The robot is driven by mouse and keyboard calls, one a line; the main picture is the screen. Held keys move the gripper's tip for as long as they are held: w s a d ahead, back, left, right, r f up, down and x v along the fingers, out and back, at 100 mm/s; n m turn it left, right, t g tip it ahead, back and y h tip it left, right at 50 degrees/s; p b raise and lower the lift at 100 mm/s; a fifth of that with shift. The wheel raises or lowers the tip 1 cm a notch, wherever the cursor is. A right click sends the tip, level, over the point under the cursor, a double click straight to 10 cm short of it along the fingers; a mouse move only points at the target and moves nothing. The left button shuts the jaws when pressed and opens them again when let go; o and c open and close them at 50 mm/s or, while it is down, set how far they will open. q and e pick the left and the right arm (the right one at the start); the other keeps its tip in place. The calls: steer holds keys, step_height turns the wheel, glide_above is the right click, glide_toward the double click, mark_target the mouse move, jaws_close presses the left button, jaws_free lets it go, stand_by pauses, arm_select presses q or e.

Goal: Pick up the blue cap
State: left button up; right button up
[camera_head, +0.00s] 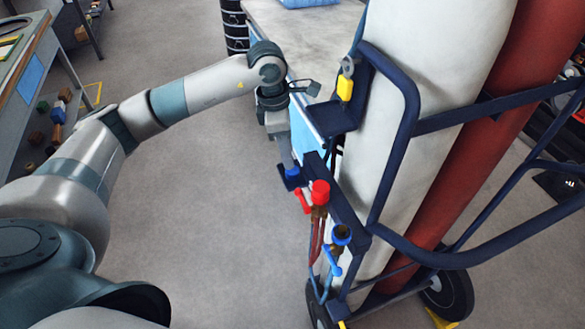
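A small bright blue cap (292,172) shows at a small dark blue bracket (288,183) on the left side of the gas bottle trolley. My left gripper (287,158) reaches down from the upper left, with its lower end right behind and above the cap. The fingertips are small and partly hidden, so I cannot tell whether they are open or touch the cap. A red cap (320,190) sits on a brass valve to the right. Another valve with a blue rim (341,233) stands below it. My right gripper is out of view.
The trolley's dark blue frame (408,110) holds a white cylinder (425,60) and a red cylinder (500,120). A dark blue shelf (333,118) with a yellow-tagged item (345,86) juts out near my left wrist. Open floor (200,210) lies to the left.

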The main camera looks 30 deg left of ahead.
mark_target(293, 173)
arm_select(q)
steer(key=shift+f, duration=0.3)
steer(key=shift+d+f+p, duration=0.2)
steer(key=shift+f+p, duration=0.4)
steer(key=shift+p, duration=0.1)
steer(key=f, duration=0.1)
steer(key=f+p, duration=0.1)
steer(key=shift+w+d+f+p, duration=0.15)
steer(key=shift+d+f+p, duration=0.1)
steer(key=shift+f+p, duration=0.15)
steer(key=shift+w+f, duration=0.1)
steer(key=shift+f, duration=0.45)
steer(key=c, duration=0.7)
